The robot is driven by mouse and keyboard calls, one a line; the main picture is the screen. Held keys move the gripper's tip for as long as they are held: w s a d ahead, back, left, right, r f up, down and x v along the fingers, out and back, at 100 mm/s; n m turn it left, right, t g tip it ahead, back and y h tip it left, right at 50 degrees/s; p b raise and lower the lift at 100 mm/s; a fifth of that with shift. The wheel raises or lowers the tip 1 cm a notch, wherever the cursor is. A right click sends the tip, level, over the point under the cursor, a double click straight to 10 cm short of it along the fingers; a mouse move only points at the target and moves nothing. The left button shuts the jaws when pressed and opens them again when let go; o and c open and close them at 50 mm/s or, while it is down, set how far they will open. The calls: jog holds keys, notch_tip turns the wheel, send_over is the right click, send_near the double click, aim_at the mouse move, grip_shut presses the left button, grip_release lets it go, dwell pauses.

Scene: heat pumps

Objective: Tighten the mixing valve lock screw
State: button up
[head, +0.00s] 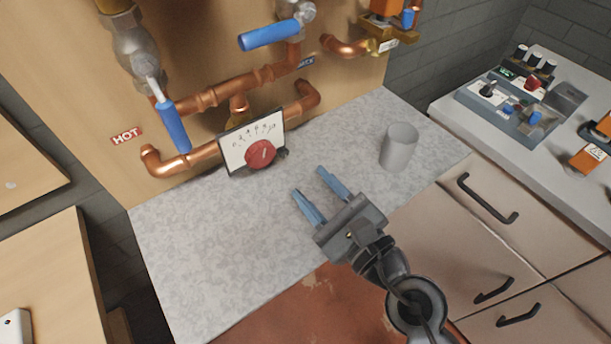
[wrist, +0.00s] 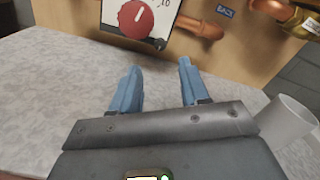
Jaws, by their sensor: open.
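A red knob (head: 261,153) with a pale pointer mark sits on a white scale plate (head: 237,151) with dark edges, low against the wooden panel. The knob also shows at the top of the wrist view (wrist: 132,18). A small dark part (head: 283,153) protrudes at the plate's lower right; I cannot tell whether it is the lock screw. It also shows in the wrist view (wrist: 160,44). My gripper (head: 308,182) is open and empty, its blue fingers pointing toward the plate, apart from it and above the grey counter.
A grey cup (head: 398,147) stands on the counter (head: 205,246), right of my gripper. Copper pipes (head: 250,80) and blue-handled valves (head: 172,126) line the panel. A brass fitting (head: 378,36) with an orange part is at upper right. The counter's left is clear.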

aim_at(285, 155)
jog(key=shift+s+d, duration=0.15)
jog(key=shift+s, duration=0.05)
jog(key=shift+s+r+n, duration=0.1)
jog(key=shift+n, duration=0.6)
jog(key=n+p, duration=0.1)
jog(key=n, duration=0.2)
jog(key=shift+r, duration=0.1)
jog(key=shift+p+x, duration=0.65)
jog(key=shift+x, duration=3.4)
jog(key=shift+c, duration=0.3)
grip_shut()
